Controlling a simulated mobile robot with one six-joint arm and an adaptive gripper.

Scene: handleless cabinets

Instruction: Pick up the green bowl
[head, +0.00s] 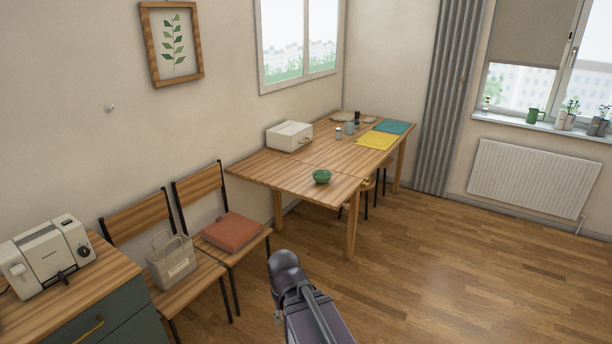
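The green bowl (322,176) stands upright on the near part of the wooden table (265,168), close to its front right edge. Nothing touches it. My arm shows at the bottom middle of the head view, well short of the table and the bowl. My gripper cannot be made out in this view, so whether it is open or shut does not show.
A white bread box (289,136) stands behind the bowl near the wall. Yellow (375,140) and teal (393,127) mats lie at the table's far end. Chairs with a bag (172,264) and a red cushion (230,231) line the left wall. Floor right of the table is clear.

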